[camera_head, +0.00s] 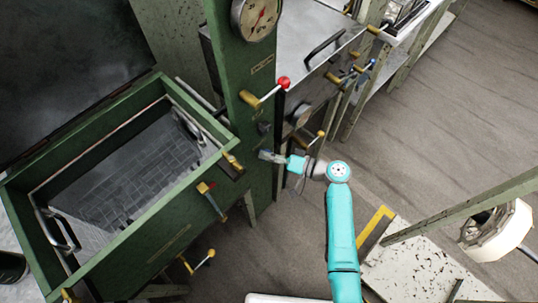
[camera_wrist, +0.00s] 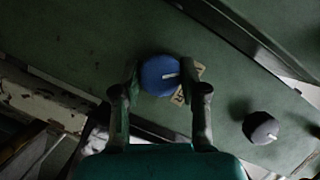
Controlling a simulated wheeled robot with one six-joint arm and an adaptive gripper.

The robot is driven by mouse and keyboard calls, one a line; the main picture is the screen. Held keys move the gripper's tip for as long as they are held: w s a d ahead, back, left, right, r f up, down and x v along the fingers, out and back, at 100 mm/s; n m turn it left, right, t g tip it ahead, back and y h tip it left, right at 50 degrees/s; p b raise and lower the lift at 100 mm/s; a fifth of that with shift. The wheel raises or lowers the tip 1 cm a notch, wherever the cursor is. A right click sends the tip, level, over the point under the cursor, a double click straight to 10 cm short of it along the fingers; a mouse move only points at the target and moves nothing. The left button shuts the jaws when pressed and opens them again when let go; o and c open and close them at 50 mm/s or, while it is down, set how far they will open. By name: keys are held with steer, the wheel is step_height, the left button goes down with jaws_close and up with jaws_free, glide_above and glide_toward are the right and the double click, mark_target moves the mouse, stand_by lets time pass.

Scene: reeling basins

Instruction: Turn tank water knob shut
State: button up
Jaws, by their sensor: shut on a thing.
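A round blue knob (camera_wrist: 160,74) with a white mark on its face is mounted on a green panel (camera_wrist: 80,45) in the wrist view. A small tan label (camera_wrist: 186,84) is partly hidden beside it. My gripper (camera_wrist: 164,88) has one finger on each side of the knob and is shut on it. In the head view my gripper (camera_head: 274,157) reaches left to the green post (camera_head: 228,60), and I cannot make out the blue knob clearly there. A green tank (camera_head: 150,245) with a tiled-looking inside stands at the left.
A second, dark grey knob (camera_wrist: 262,128) sits on the same panel to the right. A red-knobbed lever (camera_head: 284,83) and a dial gauge (camera_head: 256,17) are on the post. Brass valves (camera_head: 205,188) stick out of the tank's front. Open floor (camera_head: 455,120) lies to the right.

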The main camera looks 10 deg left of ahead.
steer(key=shift+f+m+t+y, duration=0.15)
steer(key=shift+m+y, duration=0.65)
steer(key=shift+m, duration=0.95)
steer(key=shift+m+t+y, duration=0.15)
steer(key=shift+m+y, duration=0.65)
steer(key=shift+m, duration=0.95)
steer(key=shift+m, duration=0.3)
steer(key=o, duration=1.1)
steer(key=v, duration=1.2)
